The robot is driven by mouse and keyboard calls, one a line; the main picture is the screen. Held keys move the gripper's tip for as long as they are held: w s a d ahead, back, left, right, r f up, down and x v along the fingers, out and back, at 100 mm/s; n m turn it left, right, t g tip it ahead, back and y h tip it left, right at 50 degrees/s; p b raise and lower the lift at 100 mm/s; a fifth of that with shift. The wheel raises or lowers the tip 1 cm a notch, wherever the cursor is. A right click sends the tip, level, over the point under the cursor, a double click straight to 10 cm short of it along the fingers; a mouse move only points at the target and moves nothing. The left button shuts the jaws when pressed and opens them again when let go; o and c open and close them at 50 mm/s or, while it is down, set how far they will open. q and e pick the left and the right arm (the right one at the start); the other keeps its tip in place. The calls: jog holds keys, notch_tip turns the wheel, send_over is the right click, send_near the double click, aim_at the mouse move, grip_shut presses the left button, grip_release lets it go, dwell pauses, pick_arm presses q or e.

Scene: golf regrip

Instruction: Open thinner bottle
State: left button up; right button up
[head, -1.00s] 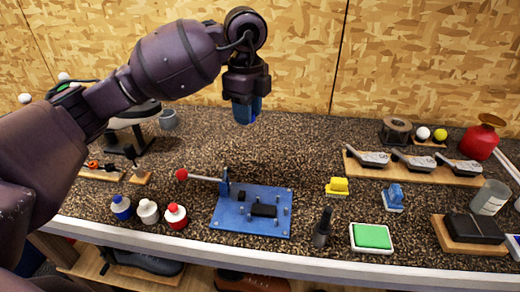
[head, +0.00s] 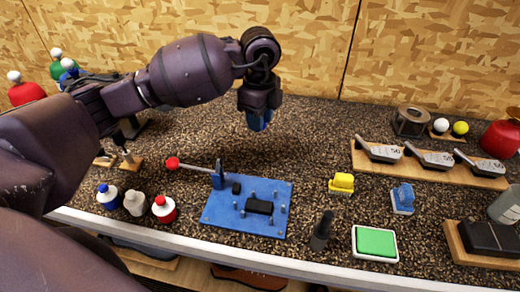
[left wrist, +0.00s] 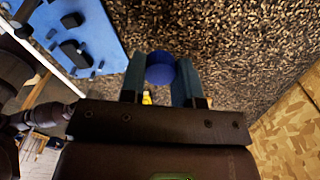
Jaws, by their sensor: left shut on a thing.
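My left gripper (head: 259,121) hangs above the bench behind the blue fixture. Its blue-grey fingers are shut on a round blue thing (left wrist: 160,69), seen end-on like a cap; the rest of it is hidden. No readable label shows which bottle holds thinner. My right gripper is not in view.
The blue fixture (head: 215,218) with a red-knobbed lever (head: 172,163) is beside the bottles. A yellow block (head: 341,183), dark small bottle (head: 321,231) and green pad (head: 375,242) are right of it. Club heads lie on a wooden rack (head: 366,166). Bench behind the fixture is clear.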

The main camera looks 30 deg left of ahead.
aim_at(260, 157)
pick_arm(q)
notch_tip(260, 157, down, 3)
jog(key=shift+f, duration=0.85)
notch_tip(260, 157, down, 6)
jog(key=shift+r+b, duration=0.25)
jog(key=shift+b, duration=0.25)
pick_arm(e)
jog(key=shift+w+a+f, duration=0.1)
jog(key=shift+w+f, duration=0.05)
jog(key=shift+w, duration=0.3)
pick_arm(q)
jog(key=shift+r, duration=0.1)
jog(key=o, duration=1)
